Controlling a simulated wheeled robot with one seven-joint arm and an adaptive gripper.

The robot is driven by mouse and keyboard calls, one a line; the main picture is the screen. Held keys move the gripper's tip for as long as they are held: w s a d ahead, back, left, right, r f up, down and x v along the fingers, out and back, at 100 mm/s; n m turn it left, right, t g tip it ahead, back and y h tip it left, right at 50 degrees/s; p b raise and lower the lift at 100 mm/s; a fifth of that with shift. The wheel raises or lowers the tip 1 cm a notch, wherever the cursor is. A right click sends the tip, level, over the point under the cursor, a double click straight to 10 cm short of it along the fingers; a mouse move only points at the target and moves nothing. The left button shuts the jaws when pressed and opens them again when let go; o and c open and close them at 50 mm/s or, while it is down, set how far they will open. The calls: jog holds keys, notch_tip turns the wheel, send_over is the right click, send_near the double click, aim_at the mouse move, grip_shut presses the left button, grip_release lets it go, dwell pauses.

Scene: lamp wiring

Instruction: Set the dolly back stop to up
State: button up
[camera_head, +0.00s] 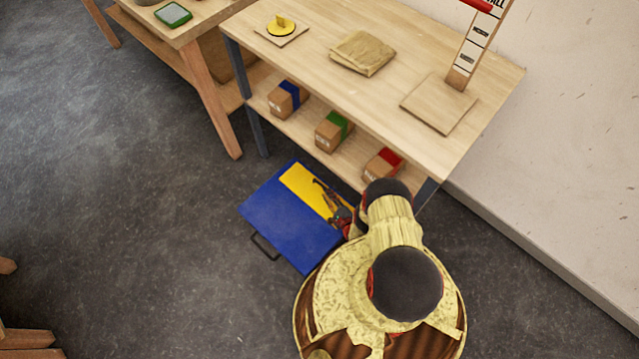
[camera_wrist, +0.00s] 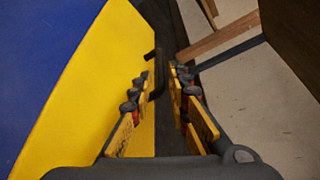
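The dolly (camera_head: 283,228) is a flat blue platform with a yellow panel (camera_head: 305,187) on the floor in front of the shelf bench. A black bar handle (camera_head: 262,246) sticks out at its lower-left edge. My gripper (camera_head: 330,200) is low over the yellow panel's right end. In the wrist view, the two fingers of my gripper (camera_wrist: 164,78) are apart, with a gap between them. The yellow panel (camera_wrist: 95,85) lies to their left. A thin black bent bar (camera_wrist: 157,62) shows just beyond the left fingertip; I cannot tell whether it is the back stop or touches the finger.
The bench (camera_head: 400,62) stands behind, with boxes with blue (camera_head: 288,98), green (camera_head: 334,130) and red (camera_head: 383,164) bands on its lower shelf. Its dark near leg (camera_head: 427,192) is close to my arm. Floor left of the dolly is clear.

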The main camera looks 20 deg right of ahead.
aim_at(320, 184)
jog(key=b+x, duration=0.2)
jog(key=x, duration=0.6)
jog(key=shift+r, duration=0.1)
jog(key=c, duration=0.3)
grip_shut()
dwell(0.3)
